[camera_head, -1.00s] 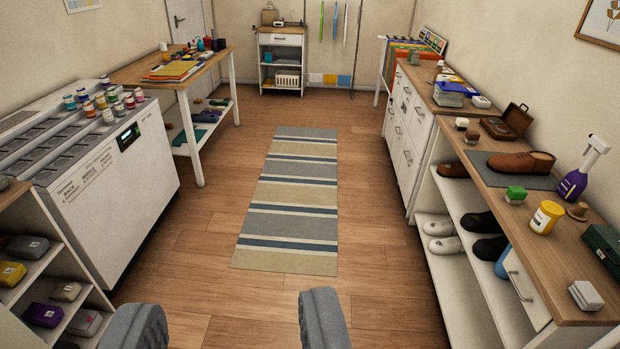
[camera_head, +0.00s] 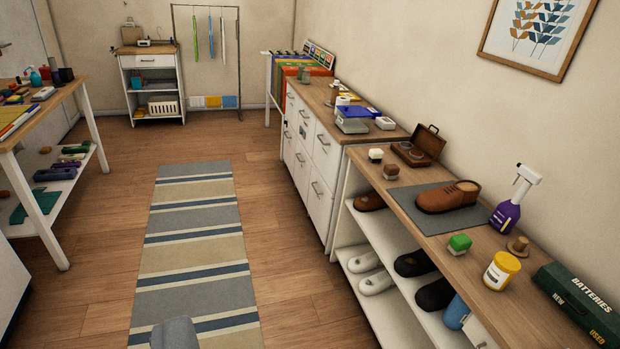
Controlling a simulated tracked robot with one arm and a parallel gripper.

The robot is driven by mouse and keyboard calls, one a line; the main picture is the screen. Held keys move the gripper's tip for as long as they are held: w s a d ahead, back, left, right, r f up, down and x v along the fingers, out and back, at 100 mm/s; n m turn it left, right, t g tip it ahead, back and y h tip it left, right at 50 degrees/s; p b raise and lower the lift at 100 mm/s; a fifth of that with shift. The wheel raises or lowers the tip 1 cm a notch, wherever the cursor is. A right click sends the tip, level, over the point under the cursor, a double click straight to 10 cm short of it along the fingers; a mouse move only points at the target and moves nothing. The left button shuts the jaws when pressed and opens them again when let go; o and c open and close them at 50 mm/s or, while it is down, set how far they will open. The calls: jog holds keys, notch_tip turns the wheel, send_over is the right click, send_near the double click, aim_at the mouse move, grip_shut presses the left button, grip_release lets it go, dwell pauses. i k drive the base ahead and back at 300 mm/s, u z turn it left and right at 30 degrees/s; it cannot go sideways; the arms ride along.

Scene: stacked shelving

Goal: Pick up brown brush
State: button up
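On the right-hand counter (camera_head: 432,193) are several small brush-like blocks. One has a brown top (camera_head: 391,172) and stands beside the open brown case. One is pale-topped with a dark base (camera_head: 376,155), just behind it. A green-topped block (camera_head: 460,243) is nearer. A brown round piece with a knob (camera_head: 518,246) stands behind the yellow tub; I cannot tell which of the brown ones is the named brush. One grey finger of my gripper (camera_head: 175,333) shows at the bottom edge, over the rug and far from the counter. The other finger is out of view.
The counter also holds a brown shoe (camera_head: 447,196) on a grey mat, a purple spray bottle (camera_head: 509,208), a yellow tub (camera_head: 501,270) and a green batteries box (camera_head: 583,304). Shoes fill the shelves below. The floor around the striped rug (camera_head: 196,228) is clear.

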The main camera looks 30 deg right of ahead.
aim_at(390, 172)
jog(key=z, duration=0.2)
jog(key=i, duration=1.25)
jog(key=z, duration=0.7)
jog(key=i, duration=1.4)
jog(key=z, duration=0.6)
jog(key=i, duration=0.7)
jog(key=z, duration=0.2)
